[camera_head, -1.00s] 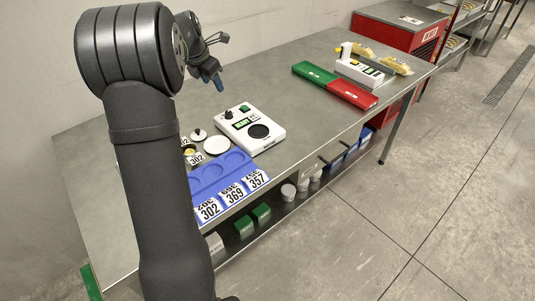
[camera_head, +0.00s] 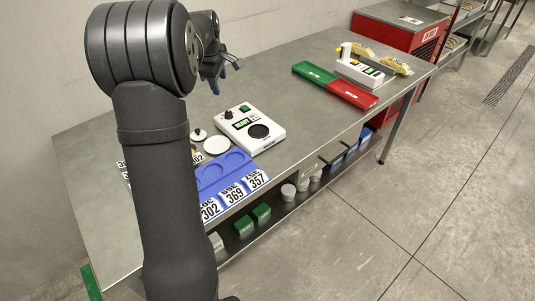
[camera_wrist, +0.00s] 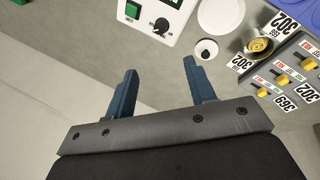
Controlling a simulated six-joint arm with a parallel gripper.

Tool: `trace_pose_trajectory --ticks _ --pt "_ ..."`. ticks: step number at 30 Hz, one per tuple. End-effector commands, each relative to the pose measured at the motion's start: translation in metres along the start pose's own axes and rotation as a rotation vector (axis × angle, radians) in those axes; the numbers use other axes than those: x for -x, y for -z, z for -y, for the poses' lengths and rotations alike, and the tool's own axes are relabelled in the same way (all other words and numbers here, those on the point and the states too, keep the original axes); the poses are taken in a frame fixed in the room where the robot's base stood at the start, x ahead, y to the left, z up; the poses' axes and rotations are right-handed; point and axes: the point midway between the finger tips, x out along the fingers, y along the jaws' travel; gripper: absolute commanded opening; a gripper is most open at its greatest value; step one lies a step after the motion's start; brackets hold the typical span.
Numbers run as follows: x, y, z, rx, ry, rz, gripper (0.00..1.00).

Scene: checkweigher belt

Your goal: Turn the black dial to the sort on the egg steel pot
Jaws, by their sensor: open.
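The black dial (camera_head: 229,114) is on the top of a white scale unit (camera_head: 268,142), left of a green button (camera_head: 244,107). The wrist view shows the dial (camera_wrist: 161,25) close up, with a white pointer mark on its knob. An open round metal pot (camera_wrist: 259,45) with yellowish contents sits at the right in the wrist view, beside a 302 label. I cannot read its sort. In the head view my arm hides it. My gripper (camera_wrist: 160,68) is open and empty, with blue fingers. It is above the bench, apart from the dial.
A white disc (camera_head: 216,145) and a small knobbed lid (camera_head: 198,134) lie beside the unit. A blue tray (camera_head: 212,174) with numbered labels is in front. Green and red trays (camera_head: 352,94) stand farther right. Bare bench lies between them and the unit.

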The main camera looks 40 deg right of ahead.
Motion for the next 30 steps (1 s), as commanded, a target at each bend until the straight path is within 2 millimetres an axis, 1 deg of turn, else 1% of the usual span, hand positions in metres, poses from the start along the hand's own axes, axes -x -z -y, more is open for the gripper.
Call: trace_pose_trajectory --ticks 17,18,21,27,29,30 --pt "0.003 -0.013 -0.004 -0.655 0.022 -0.069 0.50" --pt "0.007 -0.013 -0.005 -0.688 0.022 -0.074 0.50" --pt "0.030 -0.015 -0.005 -0.678 0.020 -0.075 0.50" --pt "0.070 -0.018 -0.005 -0.675 0.021 -0.074 0.50" --pt "0.064 -0.032 0.003 -0.735 0.064 -0.063 0.50" --pt "0.056 -0.036 0.007 -0.764 0.087 -0.059 0.50"
